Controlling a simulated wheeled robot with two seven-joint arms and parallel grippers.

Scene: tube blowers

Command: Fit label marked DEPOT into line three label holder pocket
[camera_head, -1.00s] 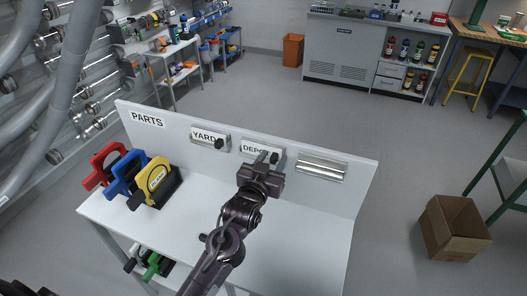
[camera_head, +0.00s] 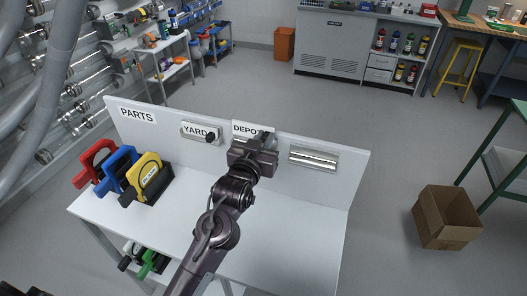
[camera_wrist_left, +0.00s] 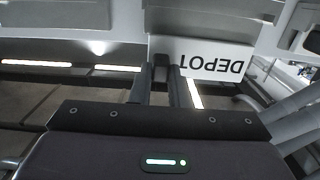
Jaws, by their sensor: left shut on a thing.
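The white DEPOT label (camera_head: 246,129) is at the middle holder of the upright panel, its text sitting high with its top edge near the panel's top. My left gripper (camera_head: 264,140) is shut on this label near its right side and hides the middle holder. In the left wrist view the label (camera_wrist_left: 214,58) appears upside down beside the closed fingers (camera_wrist_left: 166,68). I cannot tell whether its lower edge is still in the pocket. The rightmost label holder (camera_head: 313,160) is a silver pocket, and it is empty. My right gripper is not in view.
A YARD label (camera_head: 194,131) with a dark knob sits in the left holder. A PARTS sign (camera_head: 137,114) is further left. Red (camera_head: 92,165), blue (camera_head: 119,170) and yellow (camera_head: 146,179) tools stand at the table's left. The table's (camera_head: 275,235) right half is clear.

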